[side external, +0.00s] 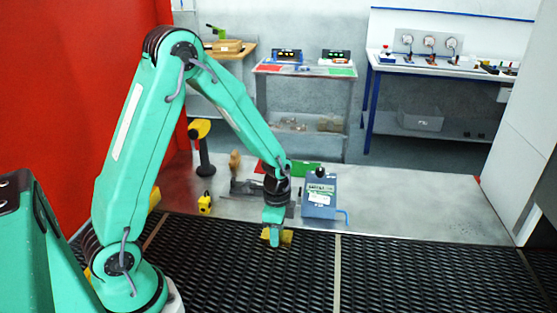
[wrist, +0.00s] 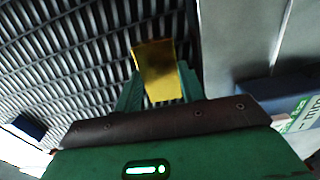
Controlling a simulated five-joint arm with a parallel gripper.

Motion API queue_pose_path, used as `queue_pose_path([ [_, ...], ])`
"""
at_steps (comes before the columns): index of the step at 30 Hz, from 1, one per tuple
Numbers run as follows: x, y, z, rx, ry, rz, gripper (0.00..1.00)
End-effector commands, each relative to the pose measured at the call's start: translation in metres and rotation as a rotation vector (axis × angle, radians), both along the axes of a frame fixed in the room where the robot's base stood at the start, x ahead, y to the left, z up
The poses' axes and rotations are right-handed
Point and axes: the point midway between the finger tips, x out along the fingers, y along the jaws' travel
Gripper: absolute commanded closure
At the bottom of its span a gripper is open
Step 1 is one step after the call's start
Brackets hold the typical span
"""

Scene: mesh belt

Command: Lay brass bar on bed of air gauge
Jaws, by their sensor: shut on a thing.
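I cannot tell whether the bar still touches the belt. The air gauge (side external: 319,196) looks to be the blue-grey box with a white and green label, on the grey plate just behind and right of my gripper. Its blue edge and label (wrist: 300,118) show at the right in the wrist view.
The grey plate (side external: 420,205) is bare right of the gauge. A dark metal fixture (side external: 245,188), a small yellow item (side external: 204,203), a yellow-topped black stand (side external: 203,148) and a red and green mat (side external: 305,168) are on it. A white panel (side external: 515,130) stands at right.

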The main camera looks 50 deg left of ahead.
Motion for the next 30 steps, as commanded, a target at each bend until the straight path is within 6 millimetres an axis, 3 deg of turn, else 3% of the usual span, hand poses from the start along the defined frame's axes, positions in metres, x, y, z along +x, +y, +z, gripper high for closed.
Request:
queue_pose_path([
  [8, 0.001, 0.0, 0.019, 0.0, -0.005, 0.0, 0.98],
  [13, 0.001, 0.0, 0.041, 0.0, -0.006, 0.0, 0.98],
  [30, -0.041, -0.084, 0.095, -0.001, -0.005, -0.004, 0.98],
])
